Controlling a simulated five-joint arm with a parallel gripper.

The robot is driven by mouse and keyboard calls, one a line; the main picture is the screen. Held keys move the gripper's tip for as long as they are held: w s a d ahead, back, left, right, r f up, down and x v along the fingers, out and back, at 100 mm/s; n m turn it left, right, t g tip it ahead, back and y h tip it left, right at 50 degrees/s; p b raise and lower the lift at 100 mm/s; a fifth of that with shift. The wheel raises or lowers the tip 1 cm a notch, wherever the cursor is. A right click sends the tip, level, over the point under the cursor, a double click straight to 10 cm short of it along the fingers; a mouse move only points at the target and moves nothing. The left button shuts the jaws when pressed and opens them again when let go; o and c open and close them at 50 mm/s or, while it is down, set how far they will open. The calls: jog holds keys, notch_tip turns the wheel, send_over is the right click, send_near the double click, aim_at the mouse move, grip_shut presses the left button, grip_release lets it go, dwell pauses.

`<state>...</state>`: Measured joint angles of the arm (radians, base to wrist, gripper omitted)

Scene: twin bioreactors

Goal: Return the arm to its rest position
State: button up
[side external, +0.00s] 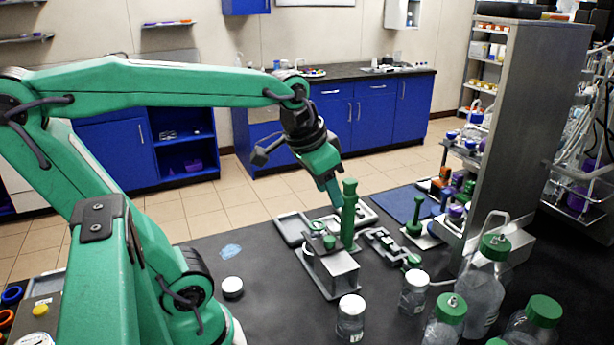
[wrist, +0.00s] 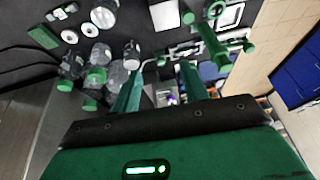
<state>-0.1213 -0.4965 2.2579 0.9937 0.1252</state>
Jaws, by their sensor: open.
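My green arm reaches across the bench from the left in the side view. My gripper (side external: 334,193) points down beside the top of a tall green post (side external: 349,215), very close to it; I cannot tell whether they touch. In the wrist view my gripper's (wrist: 160,82) two fingers are spread, with nothing clearly held between them. The green post (wrist: 212,42) shows ahead of the right finger there.
Clear jars (side external: 351,318) and green-capped bottles (side external: 482,290) crowd the bench's front right. A white-capped jar (side external: 232,287) stands near my base. A tall grey cabinet (side external: 515,130) rises at right. A blue mat (side external: 405,203) lies behind the post. Free room is above the bench.

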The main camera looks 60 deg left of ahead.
jog(key=s+d+f+t, duration=0.1)
jog(key=s+d+f, duration=0.2)
jog(key=s, duration=0.2)
jog(key=shift+s+d+h, duration=0.15)
jog(key=shift+d+h, duration=0.05)
jog(key=shift+h, duration=0.1)
jog(key=shift+f, duration=0.1)
dwell(0.8)
